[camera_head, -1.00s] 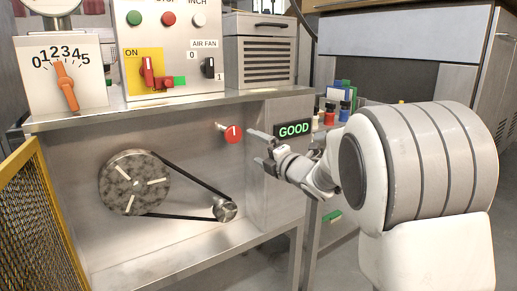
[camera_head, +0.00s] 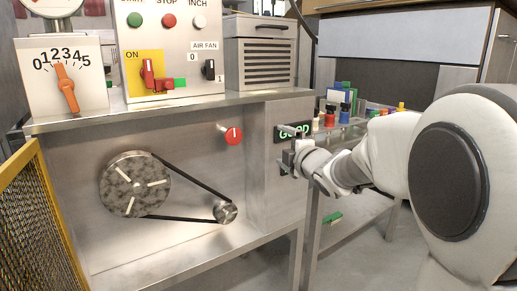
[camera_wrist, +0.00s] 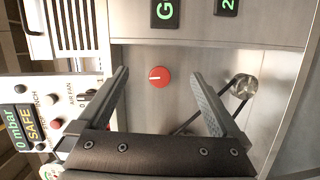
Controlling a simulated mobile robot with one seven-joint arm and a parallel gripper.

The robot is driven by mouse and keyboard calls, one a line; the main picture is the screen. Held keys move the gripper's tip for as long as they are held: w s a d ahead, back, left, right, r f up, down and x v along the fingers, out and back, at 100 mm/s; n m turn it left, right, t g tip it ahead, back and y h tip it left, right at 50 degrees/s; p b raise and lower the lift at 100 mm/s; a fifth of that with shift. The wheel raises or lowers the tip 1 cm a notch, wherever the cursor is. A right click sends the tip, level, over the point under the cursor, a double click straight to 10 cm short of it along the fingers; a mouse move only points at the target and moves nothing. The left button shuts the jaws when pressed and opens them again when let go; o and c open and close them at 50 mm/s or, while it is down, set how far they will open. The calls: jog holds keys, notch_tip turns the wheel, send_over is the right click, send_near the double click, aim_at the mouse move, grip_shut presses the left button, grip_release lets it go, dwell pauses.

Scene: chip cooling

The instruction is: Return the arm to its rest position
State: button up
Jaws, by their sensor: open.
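My gripper (camera_head: 287,150) is in front of the right part of the machine's cabinet, partly covering the green-lit GOOD sign (camera_head: 281,131). In the wrist view my gripper (camera_wrist: 162,95) has its two fingers wide apart with nothing between them. A red round knob (camera_head: 233,135) with a white mark sits on the cabinet front, left of my gripper and apart from it. In the wrist view the red knob (camera_wrist: 159,77) appears beyond the fingertips, between them. My white arm reaches in from the right.
A large pulley (camera_head: 134,183) and a small pulley (camera_head: 225,211) are joined by a black belt, left of my gripper. A yellow mesh guard (camera_head: 38,225) stands at the left. Coloured bottles (camera_head: 330,116) stand on a bench at the right. A control panel (camera_head: 185,18) is above.

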jog(key=s+d+f+m+g+h, duration=0.1)
jog(key=s+d+m+g+h, duration=0.15)
jog(key=s+d+m, duration=0.45)
jog(key=s+d+f+m+g+h, duration=0.1)
jog(key=s+d+m+h, duration=0.15)
jog(key=s+m, duration=0.5)
jog(key=s+a+f+m+g, duration=0.1)
jog(key=s+f+m+g, duration=0.3)
jog(key=s, duration=0.8)
jog(key=s+a+f+m+g, duration=0.1)
jog(key=s+f+m+g, duration=0.3)
jog(key=s, duration=0.8)
notch_tip(320, 180, up, 26)
jog(key=n+t+p, duration=0.1)
jog(key=p, duration=2.5)
jog(key=shift+w+f+p, duration=0.15)
jog(key=shift+f+p, duration=0.1)
jog(key=shift+p, duration=0.1)
